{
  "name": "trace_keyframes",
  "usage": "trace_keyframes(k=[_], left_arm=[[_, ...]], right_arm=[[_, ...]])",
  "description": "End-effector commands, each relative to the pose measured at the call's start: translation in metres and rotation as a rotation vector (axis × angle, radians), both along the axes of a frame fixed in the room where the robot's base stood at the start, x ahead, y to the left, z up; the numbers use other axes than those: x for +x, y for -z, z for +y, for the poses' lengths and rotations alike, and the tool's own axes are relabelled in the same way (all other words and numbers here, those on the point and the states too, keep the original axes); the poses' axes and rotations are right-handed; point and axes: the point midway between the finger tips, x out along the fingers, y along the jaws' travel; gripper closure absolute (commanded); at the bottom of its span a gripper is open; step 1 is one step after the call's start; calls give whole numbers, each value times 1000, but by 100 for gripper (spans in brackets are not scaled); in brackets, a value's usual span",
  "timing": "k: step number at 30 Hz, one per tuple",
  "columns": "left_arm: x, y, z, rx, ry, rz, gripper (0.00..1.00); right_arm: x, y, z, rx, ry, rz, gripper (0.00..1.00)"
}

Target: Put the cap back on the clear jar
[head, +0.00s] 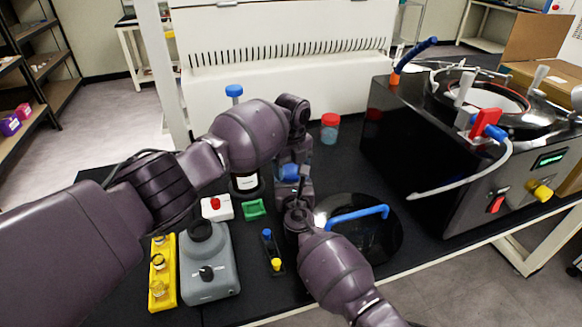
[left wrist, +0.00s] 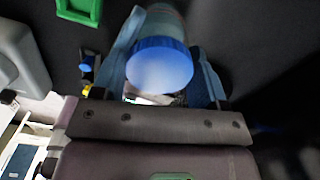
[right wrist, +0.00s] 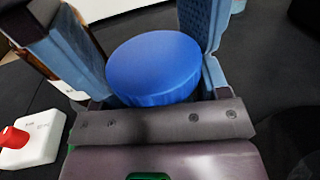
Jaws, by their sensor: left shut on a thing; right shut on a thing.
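A blue cap (head: 290,171) shows between my two grippers near the middle of the table. In the left wrist view the cap (left wrist: 160,65) is in line with the clear jar (left wrist: 166,20), whose greyish body shows behind it. My left gripper (head: 291,163) comes down from above, its fingers on either side of the jar. My right gripper (head: 302,187) comes from the front, its fingers on either side of the cap (right wrist: 155,68). Both are shut. Whether the cap is seated on the jar's rim is hidden.
A red-capped jar (head: 330,128) stands behind. The black freeze dryer (head: 440,150) is at right; a round black lid with a blue handle (head: 358,213) lies before it. A grey device (head: 209,265), yellow rack (head: 162,275), green tray (head: 255,209) and red-button box (head: 217,207) are at left.

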Motion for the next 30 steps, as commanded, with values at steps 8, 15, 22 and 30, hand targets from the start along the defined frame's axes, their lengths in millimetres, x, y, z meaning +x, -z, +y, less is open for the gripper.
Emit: trace_keyframes(k=[8, 15, 22, 30], left_arm=[[-1, -5, -2, -7, 4, -3, 55], [-2, -10, -3, -11, 7, -7, 55], [-1, -10, -3, -10, 6, -8, 55], [-1, -9, -2, -8, 4, -9, 55]], right_arm=[[1, -2, 0, 0, -1, -3, 74], [1, 0, -1, 0, 1, 2, 74], [0, 1, -2, 0, 2, 2, 74], [0, 0, -1, 0, 2, 2, 74]])
